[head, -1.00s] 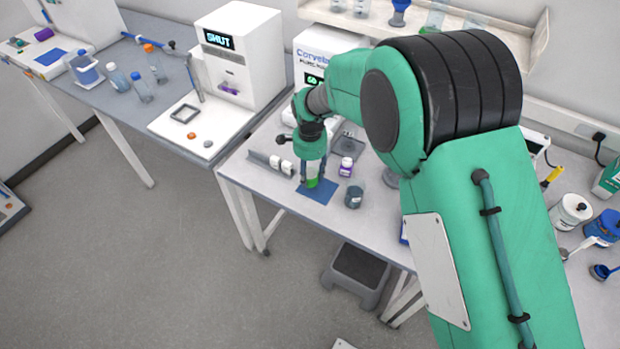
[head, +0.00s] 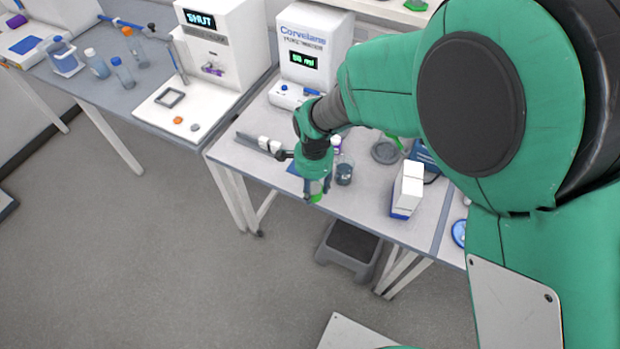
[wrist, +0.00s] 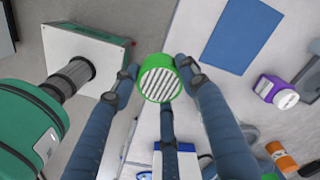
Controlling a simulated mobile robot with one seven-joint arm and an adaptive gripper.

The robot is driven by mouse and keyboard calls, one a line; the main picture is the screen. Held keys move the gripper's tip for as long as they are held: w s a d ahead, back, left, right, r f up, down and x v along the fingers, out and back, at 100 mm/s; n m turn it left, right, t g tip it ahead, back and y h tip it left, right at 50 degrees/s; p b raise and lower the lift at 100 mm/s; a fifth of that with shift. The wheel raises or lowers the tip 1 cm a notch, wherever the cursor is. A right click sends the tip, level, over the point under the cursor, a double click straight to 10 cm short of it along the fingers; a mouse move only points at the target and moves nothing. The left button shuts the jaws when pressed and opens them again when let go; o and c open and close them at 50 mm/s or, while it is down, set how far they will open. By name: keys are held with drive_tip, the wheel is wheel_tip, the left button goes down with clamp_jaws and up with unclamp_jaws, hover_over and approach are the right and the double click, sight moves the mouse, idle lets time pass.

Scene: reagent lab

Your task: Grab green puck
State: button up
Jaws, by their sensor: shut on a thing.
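The green puck (wrist: 160,80) has a round green rim and a white face with dark stripes. In the wrist view it sits between the blue fingertips of my gripper (wrist: 158,76), which are shut on it. In the head view the puck (head: 316,197) shows as a small green patch below my gripper (head: 316,186), near the bench's front edge. The wrist view shows the puck clear of the blue mat (wrist: 242,35). Part of the puck's side is hidden by the fingers.
A white box (head: 407,190) is farther right on the bench (head: 260,183). A purple-marked bottle (wrist: 275,90) shows near the blue mat. A step stool (head: 352,247) stands below the bench's front edge.

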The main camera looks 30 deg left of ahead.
drive_tip(key=shift+s+d, duration=0.3)
